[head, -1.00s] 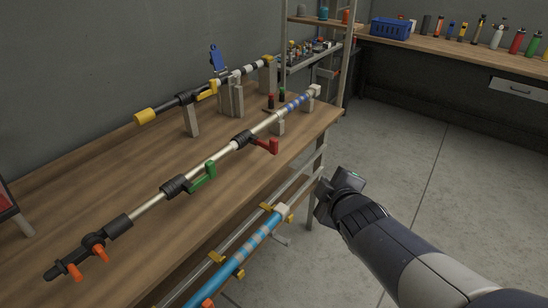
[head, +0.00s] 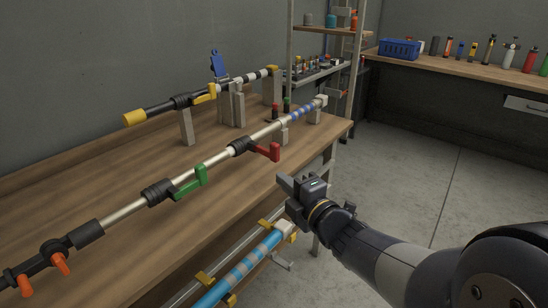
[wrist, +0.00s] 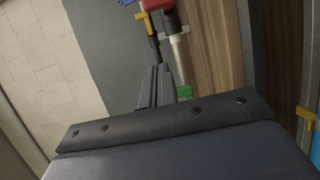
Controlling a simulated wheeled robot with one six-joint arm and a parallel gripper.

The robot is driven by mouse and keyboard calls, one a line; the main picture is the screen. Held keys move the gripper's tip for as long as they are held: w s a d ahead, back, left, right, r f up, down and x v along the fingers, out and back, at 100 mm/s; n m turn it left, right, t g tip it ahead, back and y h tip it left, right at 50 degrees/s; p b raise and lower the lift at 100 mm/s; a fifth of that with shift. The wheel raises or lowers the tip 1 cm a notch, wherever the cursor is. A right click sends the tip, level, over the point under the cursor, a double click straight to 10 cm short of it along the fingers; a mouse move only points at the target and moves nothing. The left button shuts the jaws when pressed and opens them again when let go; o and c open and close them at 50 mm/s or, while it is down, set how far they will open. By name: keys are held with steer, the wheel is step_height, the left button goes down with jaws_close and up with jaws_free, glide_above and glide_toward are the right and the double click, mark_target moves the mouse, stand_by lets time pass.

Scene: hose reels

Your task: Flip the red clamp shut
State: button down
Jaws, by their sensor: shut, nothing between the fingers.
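The red clamp (head: 267,151) is a lever on a black collar (head: 241,147) around the long pole (head: 210,162) on the wooden bench. Its lever sticks out from the pole toward the bench's front edge, with its tip turned up or down; I cannot tell which. My gripper (head: 285,191) is shut and empty, in front of the bench edge and nearer the camera than the red lever, apart from it. In the wrist view the fingers (wrist: 158,85) point toward a red part (wrist: 158,5), cut off at the top, probably the red clamp.
A green lever (head: 190,183) sits on the same pole, nearer the camera. Orange levers (head: 60,264) are at its near end. A second pole with a yellow end (head: 134,118) stands on blocks behind. A blue pipe (head: 240,268) lies below the bench top. Floor to the right is clear.

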mark_target(274, 155)
steer(key=shift+w, duration=0.1)
steer(key=w+a, duration=0.1)
steer(key=w, duration=0.2)
steer(key=w+a, duration=0.1)
steer(key=w, duration=0.3)
steer(key=w+a+p, duration=0.1)
steer(key=w, duration=0.2)
steer(key=shift+w, duration=0.3)
steer(key=shift+w+d, duration=0.2)
steer(key=shift+w, duration=0.1)
